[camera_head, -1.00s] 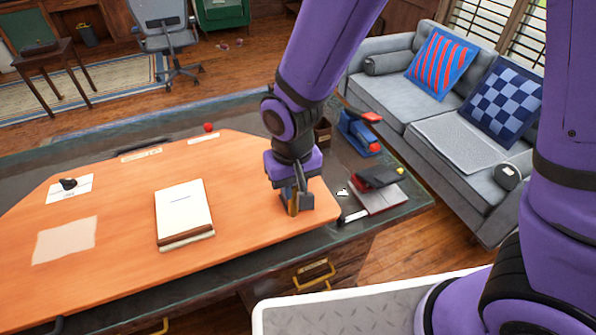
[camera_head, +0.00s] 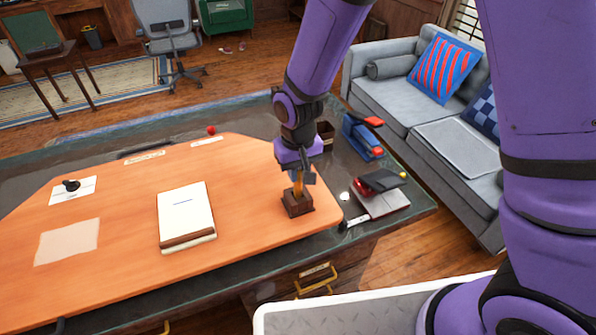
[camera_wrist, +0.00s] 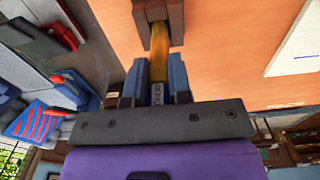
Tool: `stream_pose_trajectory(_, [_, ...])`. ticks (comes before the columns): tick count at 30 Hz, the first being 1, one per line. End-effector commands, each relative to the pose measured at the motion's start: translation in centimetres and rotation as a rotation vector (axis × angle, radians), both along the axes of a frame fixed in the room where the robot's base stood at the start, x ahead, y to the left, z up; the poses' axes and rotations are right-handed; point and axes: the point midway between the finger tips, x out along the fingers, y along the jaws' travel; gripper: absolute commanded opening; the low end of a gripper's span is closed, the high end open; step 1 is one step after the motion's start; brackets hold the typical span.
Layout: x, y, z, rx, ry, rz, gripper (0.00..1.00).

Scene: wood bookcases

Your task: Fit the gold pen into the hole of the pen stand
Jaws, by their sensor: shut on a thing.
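The dark brown pen stand (camera_head: 298,204) is a small block near the right end of the orange desk top. It also shows at the top of the wrist view (camera_wrist: 144,14). My gripper (camera_head: 298,178) is above the stand, pointing down, its fingers shut on the gold pen (camera_head: 297,188). In the wrist view, the gold pen (camera_wrist: 160,52) runs from between the fingers (camera_wrist: 158,88) to the stand. Its lower end meets the stand at the hole. How deep it sits inside cannot be told. The fingers are clear of the stand.
A white notepad (camera_head: 186,212) lies left of the stand. The desk top between notepad and stand is clear.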

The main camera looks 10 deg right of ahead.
Motion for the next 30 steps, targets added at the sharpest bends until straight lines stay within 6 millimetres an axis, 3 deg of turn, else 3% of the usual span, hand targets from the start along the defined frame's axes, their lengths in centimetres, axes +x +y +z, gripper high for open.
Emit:
stream_pose_trajectory(13, [0.0,0.0,-0.8,0.000,0.000,0.000,0.00])
stream_pose_trajectory(14, [0.0,0.0,-0.8,0.000,0.000,0.000,0.26])
stream_pose_trajectory(16, [0.0,0.0,-0.8,0.000,0.000,0.000,0.42])
stream_pose_trajectory(26, [0.0,0.0,-0.6,0.000,0.000,0.000,0.45])
stream_pose_trajectory(30, [0.1,0.1,0.6,0.002,-0.004,0.000,0.45])
